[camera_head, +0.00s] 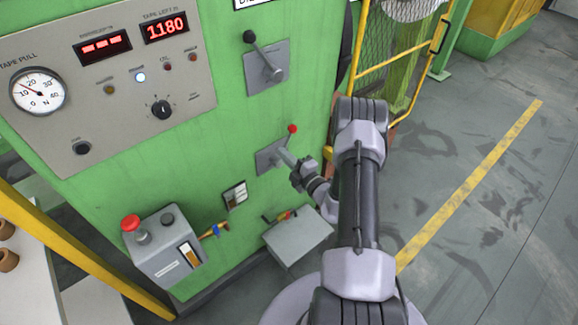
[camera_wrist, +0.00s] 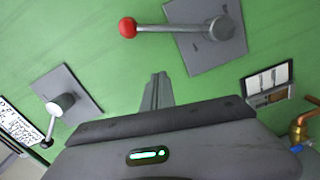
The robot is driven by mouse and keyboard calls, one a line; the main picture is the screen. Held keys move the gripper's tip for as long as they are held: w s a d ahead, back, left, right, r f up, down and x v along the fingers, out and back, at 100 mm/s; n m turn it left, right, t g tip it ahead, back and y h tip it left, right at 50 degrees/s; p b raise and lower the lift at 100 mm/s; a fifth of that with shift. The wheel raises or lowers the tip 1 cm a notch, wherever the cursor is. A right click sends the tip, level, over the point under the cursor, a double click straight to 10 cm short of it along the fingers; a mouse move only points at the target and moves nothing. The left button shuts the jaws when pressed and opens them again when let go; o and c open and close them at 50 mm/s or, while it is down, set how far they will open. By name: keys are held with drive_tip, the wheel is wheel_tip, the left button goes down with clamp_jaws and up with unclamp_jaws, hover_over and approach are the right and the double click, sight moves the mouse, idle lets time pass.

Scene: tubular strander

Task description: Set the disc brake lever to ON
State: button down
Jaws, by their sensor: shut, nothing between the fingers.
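The lever with a red knob (camera_head: 292,129) sits on a grey plate on the green cabinet. In the head view its arm slants up and right. In the wrist view this red-knob lever (camera_wrist: 170,28) lies nearly level, knob to the left. A second lever with a black knob (camera_head: 250,37) is higher up, below a cut-off sign beginning "DI". It shows at the left of the wrist view (camera_wrist: 46,143). I cannot read which is the disc brake lever. My gripper (camera_wrist: 158,78) is shut and empty, pointing at the cabinet beside the red-knob lever, apart from its knob.
The gauge panel (camera_head: 110,125) is at the upper left. A grey box with a red button (camera_head: 131,223) and a lower grey box (camera_head: 298,238) stick out from the cabinet. A yellow mesh guard (camera_head: 395,45) stands behind my arm. The floor at right is open.

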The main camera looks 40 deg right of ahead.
drive_tip(key=s+d, duration=0.1)
drive_tip(key=s, duration=0.6)
drive_tip(key=shift+p, duration=0.4)
drive_tip(key=shift+d+f, duration=0.1)
drive_tip(key=shift+d, duration=0.05)
